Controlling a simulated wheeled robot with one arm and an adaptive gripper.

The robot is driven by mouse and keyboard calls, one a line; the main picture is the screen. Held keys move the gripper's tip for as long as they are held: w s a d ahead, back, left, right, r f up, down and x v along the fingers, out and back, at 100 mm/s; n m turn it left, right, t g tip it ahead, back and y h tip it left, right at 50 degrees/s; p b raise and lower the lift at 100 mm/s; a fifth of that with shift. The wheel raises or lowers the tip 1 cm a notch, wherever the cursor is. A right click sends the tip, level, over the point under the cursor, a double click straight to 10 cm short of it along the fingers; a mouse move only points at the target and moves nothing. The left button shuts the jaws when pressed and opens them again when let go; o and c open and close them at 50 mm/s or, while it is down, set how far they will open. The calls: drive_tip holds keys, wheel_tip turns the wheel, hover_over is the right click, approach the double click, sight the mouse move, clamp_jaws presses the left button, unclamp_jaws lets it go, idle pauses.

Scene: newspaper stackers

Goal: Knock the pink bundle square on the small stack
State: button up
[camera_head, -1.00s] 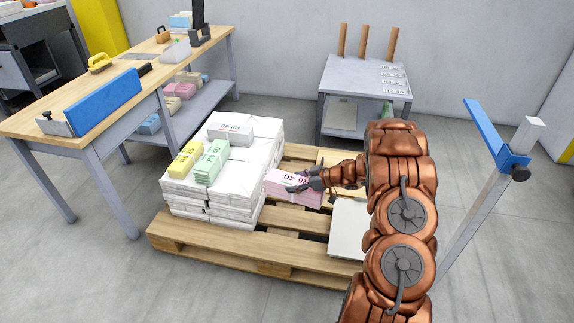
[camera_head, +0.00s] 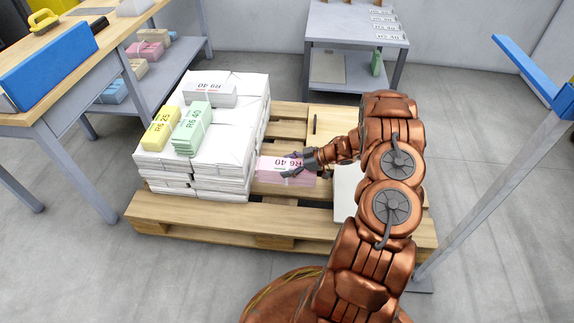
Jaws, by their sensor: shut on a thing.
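The pink bundle (camera_head: 271,168), marked R6 40, is in my gripper (camera_head: 297,166), which is shut on it from the right. The bundle is beside the right face of the tall white stack (camera_head: 230,150); I cannot tell whether it touches the stack or the pallet. A low white stack (camera_head: 344,188) lies on the pallet to the right, mostly hidden behind my arm. Yellow (camera_head: 161,128), green (camera_head: 192,129) and grey-white (camera_head: 209,91) bundles lie on top of the tall stack.
The wooden pallet (camera_head: 200,222) carries both stacks. A workbench (camera_head: 62,92) stands left, with a blue guide (camera_head: 50,68) on it. A grey table (camera_head: 355,36) stands behind. A grey post (camera_head: 500,190) with a blue top rises at right. Floor in front is clear.

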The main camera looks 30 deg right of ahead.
drive_tip(key=shift+w+a+f, duration=0.1)
drive_tip(key=shift+w+f, duration=0.1)
drive_tip(key=shift+a+f+b, duration=0.1)
drive_tip(key=shift+f+b, duration=0.3)
drive_tip(key=shift+f, duration=0.25)
drive_tip(key=shift+f+b, duration=1.3)
drive_tip(key=shift+f, duration=1.9)
drive_tip(key=shift+w+a+p, duration=0.4)
drive_tip(key=shift+w+a, duration=0.65)
drive_tip(key=shift+a, duration=0.1)
drive_tip(key=shift+s+d, duration=1.15)
drive_tip(key=shift+d, duration=0.25)
drive_tip(key=shift+r, duration=0.15)
drive_tip(key=shift+r+p, duration=1)
drive_tip(key=shift+r, duration=1.9)
